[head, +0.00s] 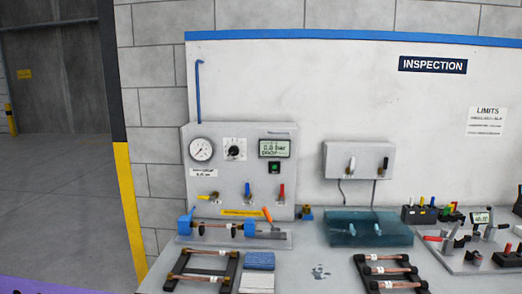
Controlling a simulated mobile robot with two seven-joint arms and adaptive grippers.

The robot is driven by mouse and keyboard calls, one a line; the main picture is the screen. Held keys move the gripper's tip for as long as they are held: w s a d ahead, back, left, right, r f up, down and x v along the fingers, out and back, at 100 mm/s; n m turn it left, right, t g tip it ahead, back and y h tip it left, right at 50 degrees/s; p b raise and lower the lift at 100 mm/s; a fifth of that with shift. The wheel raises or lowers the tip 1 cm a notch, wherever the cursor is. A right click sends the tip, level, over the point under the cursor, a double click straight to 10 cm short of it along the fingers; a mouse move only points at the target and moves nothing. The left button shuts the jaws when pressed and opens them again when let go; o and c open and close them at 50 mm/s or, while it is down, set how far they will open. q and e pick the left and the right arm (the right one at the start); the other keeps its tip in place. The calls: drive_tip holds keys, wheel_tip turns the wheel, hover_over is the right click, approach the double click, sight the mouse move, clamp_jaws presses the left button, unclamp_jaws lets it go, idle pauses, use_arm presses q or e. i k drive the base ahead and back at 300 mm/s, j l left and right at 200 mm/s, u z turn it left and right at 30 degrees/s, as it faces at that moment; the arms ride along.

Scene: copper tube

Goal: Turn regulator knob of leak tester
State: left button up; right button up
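The leak tester (222,178) is a light grey box against the white back panel at the left of the bench. A round pressure gauge (201,149) is at its upper left. The regulator knob (234,149) appears as a small dark round knob on a white square plate, right of the gauge. A greenish display (275,148) is right of the knob; its small text seems to include "0.0 bar". Red, blue and yellow valve levers are along the lower front. Neither of my grippers is in view, and nothing covers the knob.
A clamp fixture (280,238) with a copper tube stands in front of the tester. Tube racks (203,268), a blue sponge (260,261), a translucent water tank (370,230) and a tool board (470,262) occupy the bench. Open floor (65,190) lies left.

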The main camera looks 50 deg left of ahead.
sight(234, 150)
drive_tip(key=k+j+z, duration=0.15)
drive_tip(key=j, duration=0.2)
drive_tip(key=j+z, duration=0.2)
drive_tip(key=j, duration=0.15)
drive_tip(key=k+j+z, duration=0.15)
drive_tip(key=k+j, duration=0.2)
drive_tip(key=j, duration=0.2)
drive_tip(key=k+j+z, duration=0.15)
drive_tip(key=j, duration=0.2)
drive_tip(key=k+j, duration=0.25)
drive_tip(key=j, duration=0.15)
drive_tip(key=k+j, duration=0.2)
drive_tip(key=j, duration=0.15)
drive_tip(key=k+j, duration=0.2)
drive_tip(key=j, duration=0.2)
drive_tip(key=k+j+z, duration=0.1)
drive_tip(key=j, duration=0.25)
drive_tip(key=k+j, duration=0.3)
drive_tip(key=i, duration=0.5)
drive_tip(key=j, duration=0.05)
